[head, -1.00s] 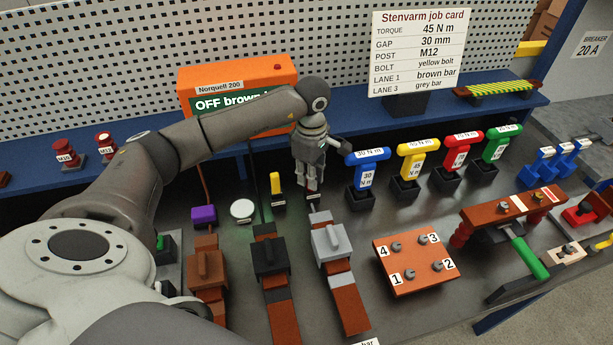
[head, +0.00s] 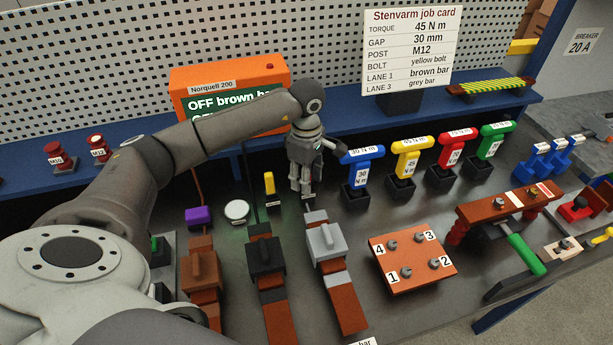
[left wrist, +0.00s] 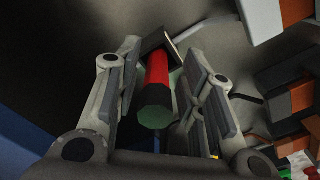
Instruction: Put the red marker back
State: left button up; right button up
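The red marker (left wrist: 157,85) shows in the left wrist view as a red cylinder with a pale greenish end facing the camera. Its far end meets a dark square holder (left wrist: 156,44). My left gripper (left wrist: 163,72) has its fingers on either side of the marker, with gaps visible between pads and marker. In the head view my left gripper (head: 301,192) points down over the bench, beside the yellow marker (head: 269,184), and mostly hides the red marker and its holder. My right gripper is not in view.
Blue (head: 361,173), yellow (head: 405,163), red (head: 453,152) and green (head: 491,143) torque tools stand right of the gripper. A white round disc (head: 236,209) and a purple block (head: 199,217) lie left. Bars with clamps (head: 325,243) are in front. The orange Norquell box (head: 229,77) is behind.

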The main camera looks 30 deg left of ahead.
pick_arm(q)
jog(key=shift+r+p, duration=0.5)
jog(key=shift+p, duration=0.1)
notch_tip(320, 180, up, 11)
jog(key=b, duration=0.4)
jog(key=shift+w+f, duration=0.1)
jog(key=shift+f, duration=0.1)
jog(key=shift+r, duration=0.65)
jog(key=shift+f, duration=0.1)
